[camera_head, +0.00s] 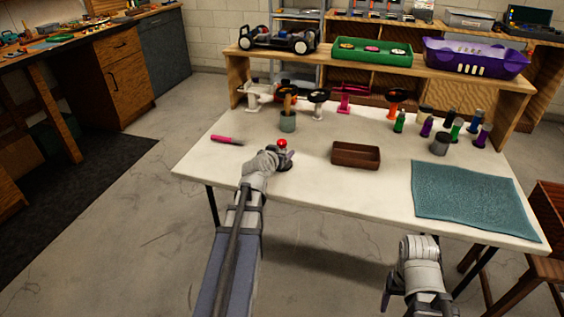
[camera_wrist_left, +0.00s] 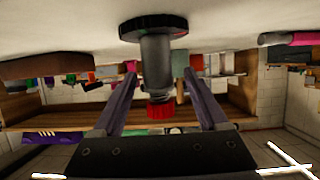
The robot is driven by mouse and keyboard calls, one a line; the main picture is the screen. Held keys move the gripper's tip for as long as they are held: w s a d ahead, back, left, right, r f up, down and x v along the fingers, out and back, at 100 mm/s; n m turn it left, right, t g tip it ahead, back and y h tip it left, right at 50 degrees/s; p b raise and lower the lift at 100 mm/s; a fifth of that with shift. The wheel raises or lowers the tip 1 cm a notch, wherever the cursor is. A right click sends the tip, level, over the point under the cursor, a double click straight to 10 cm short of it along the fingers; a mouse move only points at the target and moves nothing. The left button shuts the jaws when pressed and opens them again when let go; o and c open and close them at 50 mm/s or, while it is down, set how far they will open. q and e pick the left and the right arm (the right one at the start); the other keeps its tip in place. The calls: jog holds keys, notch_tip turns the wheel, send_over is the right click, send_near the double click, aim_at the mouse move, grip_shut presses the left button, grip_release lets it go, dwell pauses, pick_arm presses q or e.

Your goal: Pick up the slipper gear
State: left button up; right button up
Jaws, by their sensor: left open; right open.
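A small upright piece with a red top (camera_head: 282,143) stands on the white table, in front of my left gripper (camera_head: 277,157). In the left wrist view, which is upside down, it is a grey shaft (camera_wrist_left: 156,62) with a dark toothed disc at its base and a red knob. I take it to be the slipper gear, but cannot be sure. My left gripper (camera_wrist_left: 160,78) is open, with a finger on each side of the shaft and gaps visible. My right gripper (camera_head: 420,301) is open and empty, low in front of the table's edge.
A pink-handled tool (camera_head: 226,140) lies left and a brown tray (camera_head: 356,155) right. A grey-green cup (camera_head: 288,122) stands behind. Several bottles (camera_head: 427,126) and a teal mat (camera_head: 470,192) are at right. A wooden shelf (camera_head: 385,66) holds a green tray (camera_head: 372,50) and purple basket (camera_head: 476,52).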

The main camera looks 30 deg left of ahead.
aim_at(284, 151)
pick_arm(q)
jog(key=b+x, duration=0.1)
jog(key=x, duration=0.3)
jog(key=shift+d+f, duration=0.1)
jog(key=shift+f, duration=0.1)
grip_shut()
dwell(0.3)
